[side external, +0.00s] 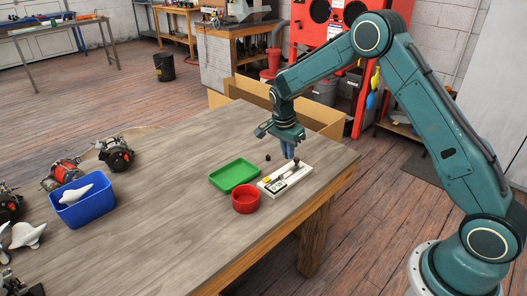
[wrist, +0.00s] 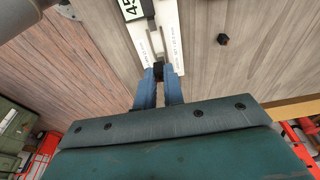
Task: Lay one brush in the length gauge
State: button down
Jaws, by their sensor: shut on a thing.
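The length gauge (side external: 304,173) is a white plate with a metal slide and a digital readout, lying near the table's right edge. It also shows in the wrist view (wrist: 172,40), running away from my fingers. My gripper (side external: 288,157) points down over the far end of the gauge. In the wrist view my blue fingers (wrist: 159,75) are shut on a small dark brush (wrist: 158,71) at the near end of the gauge's slide. I cannot tell whether the brush touches the gauge. Another dark brush (side external: 267,156) lies loose on the table, also in the wrist view (wrist: 223,39).
A green tray (side external: 234,174) and a red cup (side external: 246,200) stand beside the gauge. The table's middle is clear. A cardboard box (side external: 310,118) stands behind the table.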

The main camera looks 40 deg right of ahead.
aim_at(286, 156)
jog(key=shift+f, duration=0.2)
jog(key=shift+f, duration=2.25)
jog(key=shift+f, duration=1)
dwell(1.3)
jog(key=c, duration=1.4)
grip_release()
jog(key=shift+c, duration=0.2)
jog(key=shift+r, duration=0.2)
jog(key=shift+r, duration=3.8)
